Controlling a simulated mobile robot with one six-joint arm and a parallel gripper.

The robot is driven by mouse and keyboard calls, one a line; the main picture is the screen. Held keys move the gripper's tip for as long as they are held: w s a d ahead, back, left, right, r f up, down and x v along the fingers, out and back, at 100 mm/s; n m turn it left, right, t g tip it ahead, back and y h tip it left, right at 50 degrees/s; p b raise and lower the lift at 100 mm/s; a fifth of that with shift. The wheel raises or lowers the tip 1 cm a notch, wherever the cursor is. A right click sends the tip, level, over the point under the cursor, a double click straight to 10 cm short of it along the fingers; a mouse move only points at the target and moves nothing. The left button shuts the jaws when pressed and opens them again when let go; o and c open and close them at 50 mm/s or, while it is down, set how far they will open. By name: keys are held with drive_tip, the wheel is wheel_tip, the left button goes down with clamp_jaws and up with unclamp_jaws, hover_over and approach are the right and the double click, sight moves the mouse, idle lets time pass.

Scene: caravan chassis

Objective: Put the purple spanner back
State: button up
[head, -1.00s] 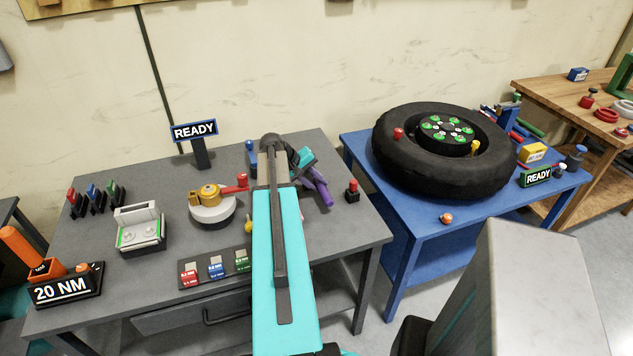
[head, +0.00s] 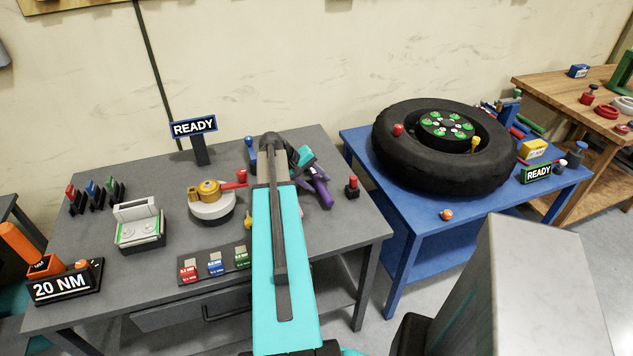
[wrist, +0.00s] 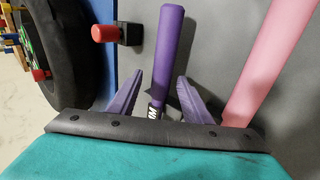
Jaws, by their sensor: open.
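The purple spanner (head: 324,194) lies on the grey workbench (head: 345,231), near its right side; its round handle (wrist: 168,45) shows in the wrist view. My gripper (wrist: 160,78) is open, with one finger on each side of the spanner's near part. Gaps show between the fingers and the handle, so it is not gripped. White lettering marks the spanner close to my palm. The rest of the spanner is hidden by my gripper. In the head view my arm partly covers this area.
A pink handle (wrist: 265,60) lies just right of my gripper in the wrist view. A red-topped black post (head: 352,187) stands to the spanner's right. A blue table with a tyre (head: 395,160) is further right. Coloured blocks (head: 214,262) sit at the bench front.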

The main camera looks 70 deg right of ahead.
drive_tip(key=b+v, duration=0.3)
drive_tip(key=v, duration=1)
drive_tip(key=shift+a+r, duration=0.2)
drive_tip(key=shift+r, duration=0.15)
drive_tip(key=shift+w, duration=0.1)
idle(0.7)
